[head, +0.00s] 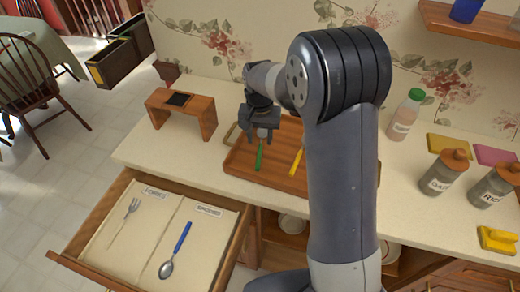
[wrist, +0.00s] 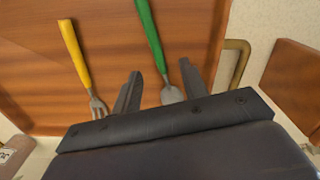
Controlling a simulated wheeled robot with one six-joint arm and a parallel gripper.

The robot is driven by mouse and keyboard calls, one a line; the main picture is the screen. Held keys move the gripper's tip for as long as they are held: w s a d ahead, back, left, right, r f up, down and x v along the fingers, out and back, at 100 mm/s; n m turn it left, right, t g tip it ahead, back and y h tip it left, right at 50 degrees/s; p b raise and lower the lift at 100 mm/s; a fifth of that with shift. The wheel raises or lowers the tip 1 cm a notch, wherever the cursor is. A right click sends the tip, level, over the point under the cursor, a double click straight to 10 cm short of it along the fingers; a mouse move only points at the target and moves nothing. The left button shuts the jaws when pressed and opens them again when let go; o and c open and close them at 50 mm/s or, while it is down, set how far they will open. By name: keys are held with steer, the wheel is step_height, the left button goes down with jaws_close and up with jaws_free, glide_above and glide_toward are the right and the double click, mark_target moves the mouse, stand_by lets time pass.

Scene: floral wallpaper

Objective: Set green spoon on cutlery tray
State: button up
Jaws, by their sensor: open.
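The green-handled spoon (head: 259,156) lies on a wooden tray (head: 236,166) with metal handles on the counter. In the wrist view the green spoon (wrist: 150,35) runs between my fingers, its metal end partly hidden by my gripper. My gripper (head: 261,137) is open over the spoon's metal end, one finger on each side; it also shows in the wrist view (wrist: 160,72). I cannot tell how high the fingers are above the tray. An open drawer (head: 93,219) below the counter has two labelled compartments, holding a fork (head: 126,217) and a blue-handled spoon (head: 176,249).
A yellow-handled fork (head: 297,162) lies right of the green spoon. A small wooden stand (head: 207,117) is left of the tray. A bottle (head: 405,115), two labelled jars and sponges stand at the right. The counter's front left is clear.

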mark_target(260, 149)
step_height(260, 149, down, 4)
steer(key=shift+s+p, duration=0.15)
steer(key=shift+p, duration=0.15)
steer(key=shift+c, duration=0.4)
jaws_close()
